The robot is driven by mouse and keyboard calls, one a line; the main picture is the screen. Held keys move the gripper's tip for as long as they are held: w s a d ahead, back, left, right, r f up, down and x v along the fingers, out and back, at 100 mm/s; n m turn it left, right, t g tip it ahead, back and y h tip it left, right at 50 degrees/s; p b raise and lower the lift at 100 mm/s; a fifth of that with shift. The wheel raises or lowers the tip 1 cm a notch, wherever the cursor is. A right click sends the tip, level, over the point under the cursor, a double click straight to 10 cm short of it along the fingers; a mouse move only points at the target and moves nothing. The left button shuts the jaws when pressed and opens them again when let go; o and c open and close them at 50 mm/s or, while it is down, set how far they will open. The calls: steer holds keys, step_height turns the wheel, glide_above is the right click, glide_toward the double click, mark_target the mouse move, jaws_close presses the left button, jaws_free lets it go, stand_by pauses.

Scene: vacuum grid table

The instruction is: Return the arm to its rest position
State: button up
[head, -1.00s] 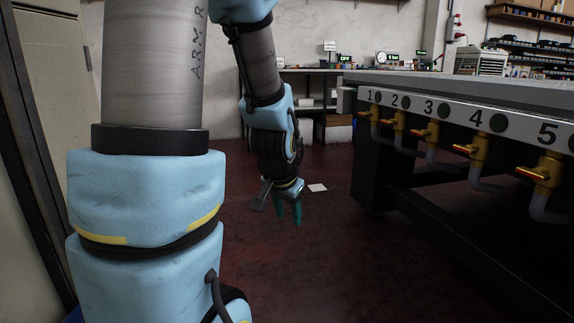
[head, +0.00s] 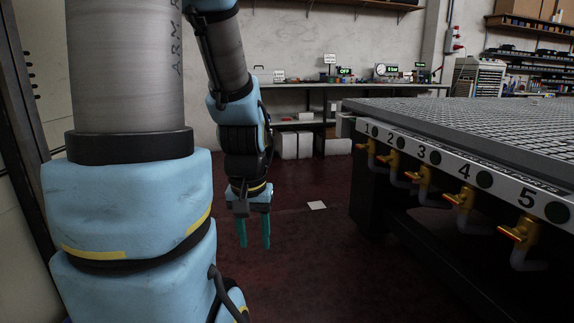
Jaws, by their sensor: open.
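My gripper (head: 254,232) hangs pointing down at the end of my blue and grey arm, in the middle-left of the head view. Its two green fingers are apart, with nothing between them. It is over the dark red floor (head: 300,255), to the left of the grid table and clear of it. The arm is bent, with its upper part leaving the top of the picture.
The grid table (head: 470,125) stands at right, with numbered yellow valves (head: 420,180) with red handles along its edge. A white sheet (head: 317,205) lies on the floor. A workbench (head: 350,87) with white boxes under it stands at the back wall.

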step_height(320, 180, up, 24)
steer(key=p, duration=2.1)
steer(key=shift+f, duration=0.25)
